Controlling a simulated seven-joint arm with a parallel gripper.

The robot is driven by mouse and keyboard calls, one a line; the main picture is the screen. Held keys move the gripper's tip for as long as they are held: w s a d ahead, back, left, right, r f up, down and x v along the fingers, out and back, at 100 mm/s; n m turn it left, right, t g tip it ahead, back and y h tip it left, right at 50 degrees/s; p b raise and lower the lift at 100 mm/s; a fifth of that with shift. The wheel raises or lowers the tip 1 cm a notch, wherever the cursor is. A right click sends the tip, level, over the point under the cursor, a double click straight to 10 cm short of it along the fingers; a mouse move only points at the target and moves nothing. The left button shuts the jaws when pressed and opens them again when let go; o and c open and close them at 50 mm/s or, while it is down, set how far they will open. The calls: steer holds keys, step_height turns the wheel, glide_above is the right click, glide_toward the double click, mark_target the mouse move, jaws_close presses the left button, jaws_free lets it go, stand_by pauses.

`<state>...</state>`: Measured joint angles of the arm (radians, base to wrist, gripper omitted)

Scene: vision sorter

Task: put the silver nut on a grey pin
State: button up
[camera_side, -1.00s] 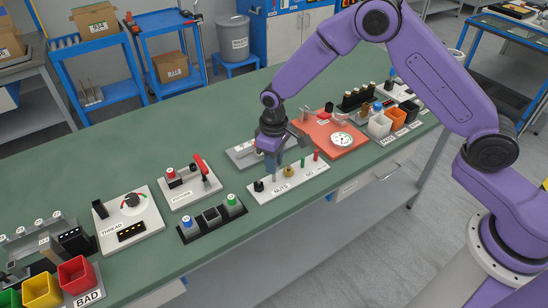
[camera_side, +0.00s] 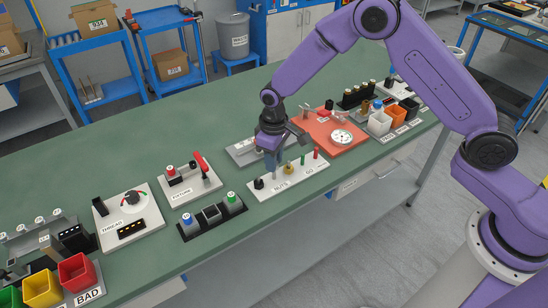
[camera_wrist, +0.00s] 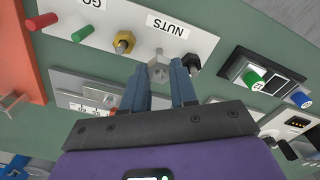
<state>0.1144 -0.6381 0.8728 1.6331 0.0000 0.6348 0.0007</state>
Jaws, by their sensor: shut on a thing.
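The silver nut (camera_wrist: 159,73) shows in the wrist view between the fingertips of my gripper (camera_wrist: 158,68). It is at the white NUTS board (camera_wrist: 185,45), between a brass nut (camera_wrist: 124,41) and a black nut (camera_wrist: 190,63). A pale grey stub shows beside it; I cannot tell whether the nut sits around a pin. In the side view my gripper (camera_side: 273,170) points down at the same board, between the black nut (camera_side: 258,184) and the brass nut (camera_side: 289,168). The fingers hide the silver nut there.
Red and green pegs (camera_side: 317,153) stand on the board's right end. A grey plate (camera_side: 240,154) lies behind, and an orange plate with a dial (camera_side: 341,137) to the right. A black button holder (camera_side: 212,216) lies to the left.

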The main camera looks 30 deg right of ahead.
steer(key=shift+f, duration=1.1)
stand_by(1.6)
stand_by(1.0)
steer(key=o, duration=1.4)
steer(key=shift+r, duration=4)
